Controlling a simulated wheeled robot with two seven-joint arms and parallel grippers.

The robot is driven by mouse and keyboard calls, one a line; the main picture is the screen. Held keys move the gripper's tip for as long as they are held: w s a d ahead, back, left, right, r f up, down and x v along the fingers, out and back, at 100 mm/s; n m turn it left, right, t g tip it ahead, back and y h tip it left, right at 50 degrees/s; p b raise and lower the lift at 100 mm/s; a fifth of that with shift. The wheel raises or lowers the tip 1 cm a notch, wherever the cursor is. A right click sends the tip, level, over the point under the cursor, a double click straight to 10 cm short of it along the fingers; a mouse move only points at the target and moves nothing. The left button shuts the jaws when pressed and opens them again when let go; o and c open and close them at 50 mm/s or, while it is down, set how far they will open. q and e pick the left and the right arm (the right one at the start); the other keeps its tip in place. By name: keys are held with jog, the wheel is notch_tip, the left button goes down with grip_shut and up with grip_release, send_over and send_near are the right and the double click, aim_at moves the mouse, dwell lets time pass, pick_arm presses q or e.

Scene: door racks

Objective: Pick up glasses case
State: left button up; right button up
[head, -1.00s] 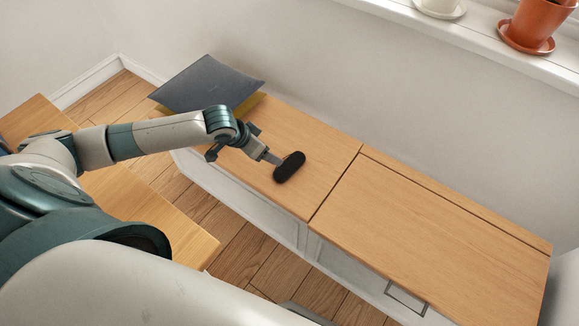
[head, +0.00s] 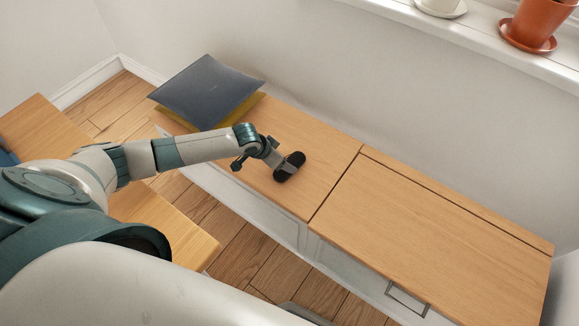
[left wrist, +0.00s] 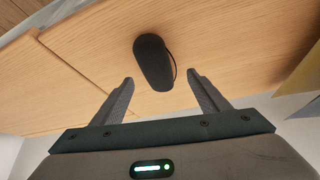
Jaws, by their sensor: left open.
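The glasses case (head: 290,166) is a black, rounded, elongated case lying on the left part of the wooden bench top. It also shows in the left wrist view (left wrist: 153,62), just beyond the fingertips and between their lines. My left gripper (head: 284,169) is at the case in the head view, its fingers overlapping the case's near side. In the left wrist view the left gripper (left wrist: 160,80) is open, with a finger on each side and nothing held. Whether a finger touches the case cannot be told. My right gripper is not in view.
A dark cushion (head: 207,91) on a yellow one (head: 240,108) lies at the bench's left end. The wooden bench top (head: 430,230) is bare to the right. A windowsill (head: 470,35) with a terracotta pot (head: 534,22) is above. A wooden table (head: 185,232) stands lower left.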

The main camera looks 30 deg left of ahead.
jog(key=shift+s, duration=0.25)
pick_arm(q)
jog(key=x, duration=0.4)
jog(key=shift+s+d+f, duration=0.1)
jog(key=shift+d+f, duration=0.1)
jog(key=shift+d, duration=0.05)
jog(key=shift+f, duration=0.25)
jog(key=shift+w+f, duration=0.1)
jog(key=shift+w, duration=0.15)
jog(key=shift+c, duration=0.9)
jog(key=c, duration=1)
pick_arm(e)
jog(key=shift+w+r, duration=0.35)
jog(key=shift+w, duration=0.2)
